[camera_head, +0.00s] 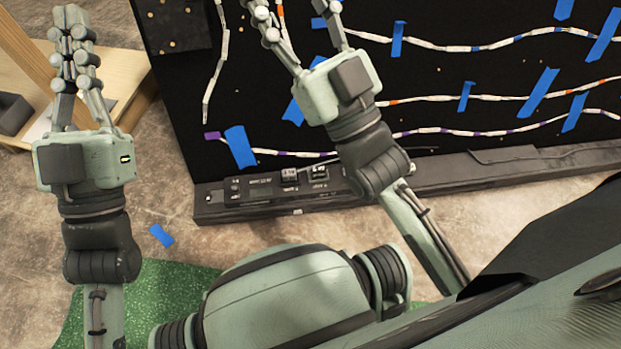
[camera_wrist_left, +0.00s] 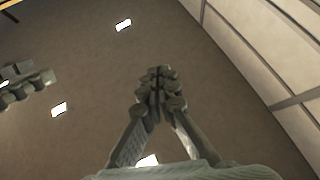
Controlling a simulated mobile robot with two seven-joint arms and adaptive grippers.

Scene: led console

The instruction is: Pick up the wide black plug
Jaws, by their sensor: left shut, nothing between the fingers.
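I cannot make out a wide black plug for certain in either view. A dark block (camera_head: 12,112) lies on the wooden table at the far left; I cannot tell whether it is the plug. My left gripper (camera_head: 72,22) points up beside the wooden post, shut and empty; its closed fingers also show in the left wrist view (camera_wrist_left: 158,85). My right gripper (camera_head: 293,20) is in front of the black panel, its fingers spread apart with nothing seen between them. Its tips reach the top edge of the picture.
The black panel (camera_head: 430,75) carries LED strips held by blue tape. A dark console bar (camera_head: 225,208) with small sockets and switches runs along its foot. A wooden table (camera_head: 120,75) stands at the left. A green mat (camera_head: 185,285) and a tape scrap (camera_head: 161,236) lie on the floor.

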